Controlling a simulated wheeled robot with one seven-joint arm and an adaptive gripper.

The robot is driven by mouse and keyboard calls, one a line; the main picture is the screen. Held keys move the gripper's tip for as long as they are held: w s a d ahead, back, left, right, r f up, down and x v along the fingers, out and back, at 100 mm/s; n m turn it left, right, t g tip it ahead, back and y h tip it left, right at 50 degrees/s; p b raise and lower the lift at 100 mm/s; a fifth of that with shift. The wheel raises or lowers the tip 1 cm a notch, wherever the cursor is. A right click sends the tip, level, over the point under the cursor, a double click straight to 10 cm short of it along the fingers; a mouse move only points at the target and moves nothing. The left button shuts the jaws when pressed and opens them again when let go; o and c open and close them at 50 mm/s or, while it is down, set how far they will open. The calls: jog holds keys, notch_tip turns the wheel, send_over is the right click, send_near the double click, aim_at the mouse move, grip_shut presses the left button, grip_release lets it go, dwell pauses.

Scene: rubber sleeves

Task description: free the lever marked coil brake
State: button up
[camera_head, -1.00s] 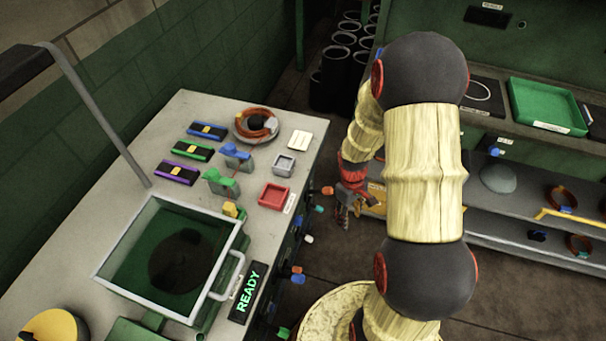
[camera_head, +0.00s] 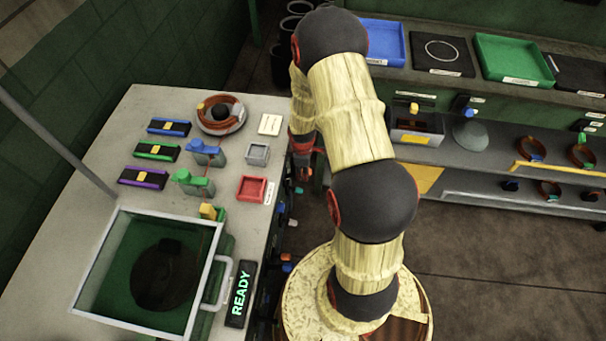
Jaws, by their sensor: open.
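Several small levers with coloured knobs stick out along the bench's right side, among them an orange-knobbed one (camera_head: 286,257). Their marks are too small to read, so I cannot tell which is the coil brake lever. A blue-topped grey device (camera_head: 205,152) and a green-topped one (camera_head: 190,181) stand on the bench top, with no readable names. My gripper (camera_head: 310,172) hangs beside the bench's right edge, near the upper side levers. It is partly hidden by my arm. It is open, and I see nothing held in it.
The bench (camera_head: 110,130) carries a coil of orange wire on a round dish (camera_head: 221,128), a red tray (camera_head: 252,189), a glass-lidded box (camera_head: 215,258) and a sign reading READY (camera_head: 240,294). Shelves (camera_head: 480,185) with trays stand at the back right. Floor at lower right is clear.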

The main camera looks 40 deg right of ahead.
jog(key=f, duration=0.2)
jog(key=f+b, duration=0.1)
jog(key=f, duration=0.1)
jog(key=shift+w+d, duration=0.2)
jog(key=shift+c, duration=0.9)
grip_shut()
